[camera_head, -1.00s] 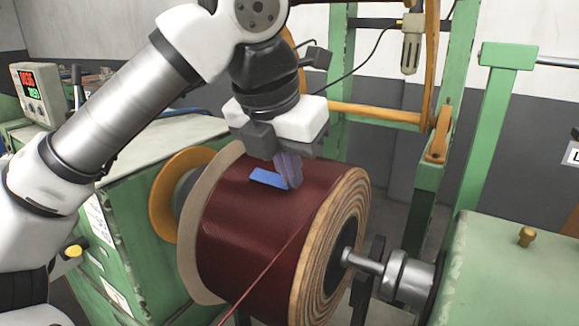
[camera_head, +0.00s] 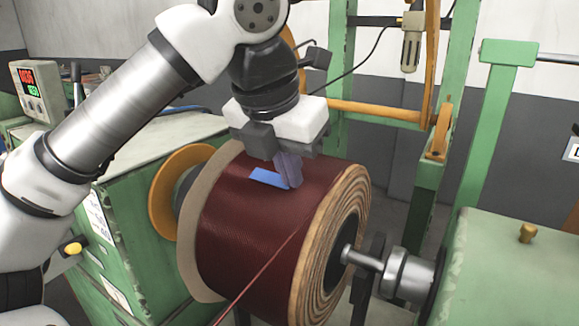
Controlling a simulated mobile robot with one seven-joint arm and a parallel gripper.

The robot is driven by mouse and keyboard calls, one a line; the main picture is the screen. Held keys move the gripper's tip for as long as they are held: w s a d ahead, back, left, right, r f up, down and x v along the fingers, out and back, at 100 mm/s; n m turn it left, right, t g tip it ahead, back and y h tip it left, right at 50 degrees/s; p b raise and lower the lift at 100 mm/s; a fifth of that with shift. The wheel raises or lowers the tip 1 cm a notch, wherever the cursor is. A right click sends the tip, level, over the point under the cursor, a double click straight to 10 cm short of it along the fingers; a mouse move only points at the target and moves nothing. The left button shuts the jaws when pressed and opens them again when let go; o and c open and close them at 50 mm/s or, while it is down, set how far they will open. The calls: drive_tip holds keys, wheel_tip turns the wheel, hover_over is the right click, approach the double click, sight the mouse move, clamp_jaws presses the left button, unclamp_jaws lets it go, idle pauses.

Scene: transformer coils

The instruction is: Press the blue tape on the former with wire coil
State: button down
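The former (camera_head: 335,235) carries a dark red wire coil (camera_head: 240,235) and sits on a horizontal shaft in the middle of the view. A short strip of blue tape (camera_head: 268,179) lies flat on top of the coil. My gripper (camera_head: 289,180) points down over the coil, with its fingertips at the right end of the tape. The fingers look close together, and the tips seem to touch the tape or the wire beside it. The finger pads overlap in this view, so any gap between them is hidden.
An orange disc (camera_head: 178,195) and a green machine cabinet (camera_head: 145,240) stand left of the coil. A metal shaft (camera_head: 400,275) and green housing (camera_head: 510,265) are at right. A green frame with an orange bar (camera_head: 375,112) stands behind. A loose wire (camera_head: 265,270) runs down in front.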

drive_tip(key=c, duration=2.1)
unclamp_jaws()
drive_tip(key=o, duration=1.1)
drive_tip(key=shift+r+p, duration=2.1)
drive_tip(key=shift+r, duration=0.4)
